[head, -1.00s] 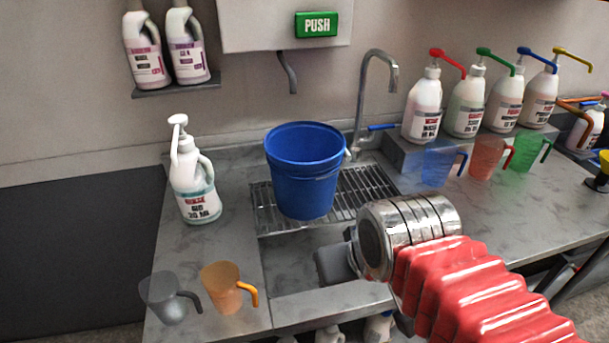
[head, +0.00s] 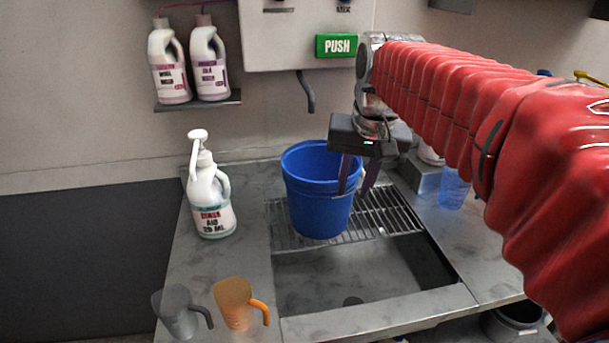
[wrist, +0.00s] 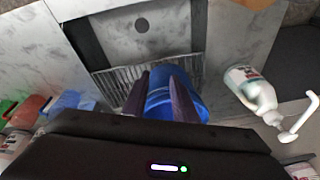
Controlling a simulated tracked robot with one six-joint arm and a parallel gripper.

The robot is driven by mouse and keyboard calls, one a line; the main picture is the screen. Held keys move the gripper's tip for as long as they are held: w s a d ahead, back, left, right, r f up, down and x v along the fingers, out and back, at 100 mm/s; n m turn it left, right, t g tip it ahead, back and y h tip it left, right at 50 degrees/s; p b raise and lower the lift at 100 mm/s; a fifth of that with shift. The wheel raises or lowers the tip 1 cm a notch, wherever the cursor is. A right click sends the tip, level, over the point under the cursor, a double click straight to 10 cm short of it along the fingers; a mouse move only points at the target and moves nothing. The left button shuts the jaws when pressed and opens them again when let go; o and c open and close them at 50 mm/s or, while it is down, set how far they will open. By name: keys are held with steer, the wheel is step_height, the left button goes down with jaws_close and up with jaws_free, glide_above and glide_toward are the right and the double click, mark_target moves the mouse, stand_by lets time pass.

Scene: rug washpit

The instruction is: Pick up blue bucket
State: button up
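The blue bucket (head: 312,205) stands upright on the metal grate over the sink; its open top shows in the head view. My gripper (head: 352,193) points down at the bucket's right side, its two dark fingers apart. In the head view one finger overlaps the bucket's right wall and the other is just right of it. In the wrist view the blue bucket (wrist: 160,92) shows between and behind the spread fingers of my gripper (wrist: 159,74). I cannot tell whether a finger touches the rim.
A white pump bottle (head: 210,195) stands left of the bucket. Grey (head: 178,312) and orange (head: 232,303) jugs stand at the front left. A wall dispenser (head: 305,35) hangs behind. The grate (head: 385,215) is clear right of the bucket; a blue jug (head: 453,188) stands farther right.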

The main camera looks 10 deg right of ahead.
steer(key=w+d+m+g, duration=0.1)
steer(key=w+d+m, duration=0.15)
steer(key=w, duration=0.65)
steer(key=m+g, duration=0.1)
glide_above(355, 177)
steer(key=w+d, duration=0.2)
steer(key=shift+s+a+f+y, duration=0.1)
steer(key=shift+s+f+y, duration=0.05)
steer(key=shift+f, duration=0.3)
steer(key=shift+s+a+f+y, duration=0.1)
steer(key=shift+f+y, duration=0.05)
steer(key=shift+f, duration=0.25)
steer(key=shift+f, duration=0.1)
steer(key=shift+w+a+f, duration=0.1)
steer(key=shift+a+f, duration=0.05)
steer(key=shift+f, duration=1.25)
steer(key=shift+w+a+f, duration=0.1)
steer(key=shift+f, duration=1.3)
steer(key=shift+w+a+f, duration=0.1)
steer(key=shift+a+f, duration=0.05)
steer(key=shift+f, duration=1.25)
steer(key=shift+f, duration=0.1)
steer(key=shift+w+a+f, duration=0.1)
steer(key=shift+f, duration=2.45)
steer(key=shift+c, duration=0.5)
